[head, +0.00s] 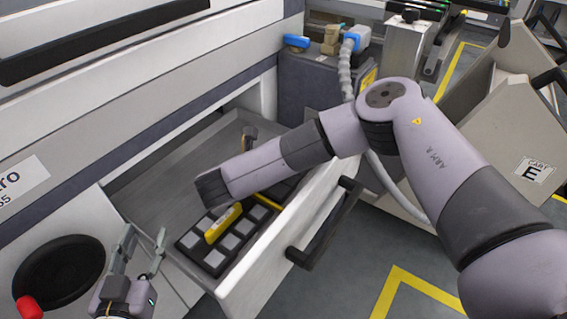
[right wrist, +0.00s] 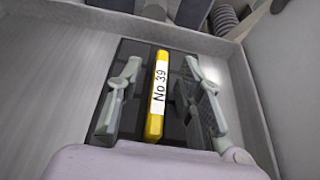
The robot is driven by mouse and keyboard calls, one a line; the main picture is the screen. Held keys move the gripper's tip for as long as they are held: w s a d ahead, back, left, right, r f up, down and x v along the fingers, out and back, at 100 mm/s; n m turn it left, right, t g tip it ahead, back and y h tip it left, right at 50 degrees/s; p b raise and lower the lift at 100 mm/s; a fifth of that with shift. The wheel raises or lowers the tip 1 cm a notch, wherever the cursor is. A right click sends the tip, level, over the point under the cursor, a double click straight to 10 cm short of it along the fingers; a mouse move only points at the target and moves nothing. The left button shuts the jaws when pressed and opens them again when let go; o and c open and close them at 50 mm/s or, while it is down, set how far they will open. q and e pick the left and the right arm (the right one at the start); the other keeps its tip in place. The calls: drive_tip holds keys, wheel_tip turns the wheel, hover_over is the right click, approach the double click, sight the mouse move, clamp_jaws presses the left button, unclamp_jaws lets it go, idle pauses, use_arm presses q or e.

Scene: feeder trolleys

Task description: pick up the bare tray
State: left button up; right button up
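In the right wrist view, a dark tray (right wrist: 178,129) with empty-looking pockets lies in the drawer. Its upright yellow handle (right wrist: 157,95) is labelled No 39. My right gripper (right wrist: 162,66) is open, one finger on each side of this handle, with gaps showing. In the head view my right arm hides much of this tray and the right fingers; a yellow strip (head: 268,202) shows beside the arm. Nearer in the drawer, another dark tray (head: 188,243) has grey squares in its pockets and a yellow handle (head: 222,225). My left gripper (head: 144,238) is open and empty at the lower left.
The pulled-out drawer (head: 262,262) has light walls and a dark front handle (head: 322,225). Its left floor is bare. A cart (head: 500,160) marked E stands at right. A dark cabinet (head: 305,85) with a corrugated hose (head: 345,72) stands behind. A black disc (head: 58,271) is at lower left.

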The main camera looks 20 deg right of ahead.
drive_tip(key=shift+c, duration=0.3)
clamp_jaws()
idle(0.3)
